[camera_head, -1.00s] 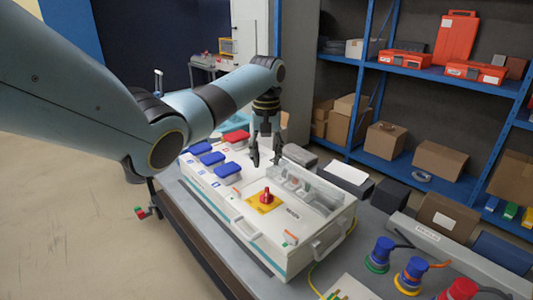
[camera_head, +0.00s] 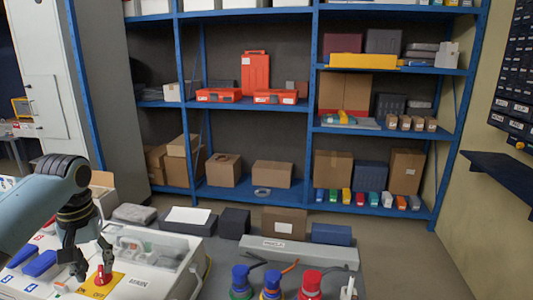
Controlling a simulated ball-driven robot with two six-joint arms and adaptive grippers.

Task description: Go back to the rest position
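My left gripper (camera_head: 93,262) hangs from the arm at the lower left, fingers pointing down and apart, with nothing seen between them. It is above the white socket box (camera_head: 150,277). Near its fingertips in the picture is a red knob (camera_head: 103,275) on a yellow plate (camera_head: 99,287); I cannot tell whether they touch. Blue socket covers (camera_head: 40,263) show on the box at the left edge. My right gripper is not in view.
Blue (camera_head: 240,284), yellow-ringed (camera_head: 271,285) and red (camera_head: 309,285) plugs stand on the table at the front. Small boxes (camera_head: 235,222) line its back. Blue shelving (camera_head: 285,192) with cartons and red cases stands behind. A grey cabinet is at left.

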